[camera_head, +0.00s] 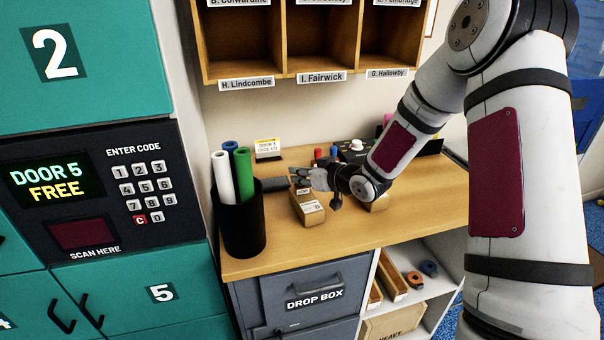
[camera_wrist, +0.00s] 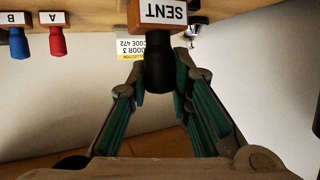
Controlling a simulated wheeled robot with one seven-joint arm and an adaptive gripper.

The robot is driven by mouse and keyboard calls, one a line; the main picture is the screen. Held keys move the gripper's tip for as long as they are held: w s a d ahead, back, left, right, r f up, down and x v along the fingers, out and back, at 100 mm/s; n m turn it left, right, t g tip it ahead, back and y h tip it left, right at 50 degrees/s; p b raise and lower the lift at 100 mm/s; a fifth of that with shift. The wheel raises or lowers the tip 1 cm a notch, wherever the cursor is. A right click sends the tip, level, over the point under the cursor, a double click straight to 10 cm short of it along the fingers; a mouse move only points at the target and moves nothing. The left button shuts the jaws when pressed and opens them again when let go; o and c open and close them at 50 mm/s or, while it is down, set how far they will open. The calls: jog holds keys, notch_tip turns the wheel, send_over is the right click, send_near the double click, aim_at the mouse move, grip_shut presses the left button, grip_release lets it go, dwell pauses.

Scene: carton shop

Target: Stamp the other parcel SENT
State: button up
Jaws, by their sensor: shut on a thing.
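My gripper (camera_head: 318,178) is shut on the black handle of the SENT stamp (camera_wrist: 163,14), whose wooden block and white label show upside down in the wrist view. In the head view, the gripper is just above a small brown parcel (camera_head: 310,212) with a white label, at the desk's front. The stamp is small there, and I cannot tell whether it touches the parcel. A second brown parcel (camera_head: 379,204) lies to the right, partly hidden by my arm. I cannot read stamp marks on either parcel.
A black cup (camera_head: 242,228) of rolled tubes stands left of the near parcel. A flat grey thing (camera_head: 271,184) lies beside it. A red stamp (camera_wrist: 58,40) and a blue stamp (camera_wrist: 19,42), marked A and B, stand behind. A code card (camera_head: 268,149) stands at the back.

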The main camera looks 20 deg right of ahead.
jog(key=shift+r+p, duration=2.2)
jog(key=shift+r, duration=1.25)
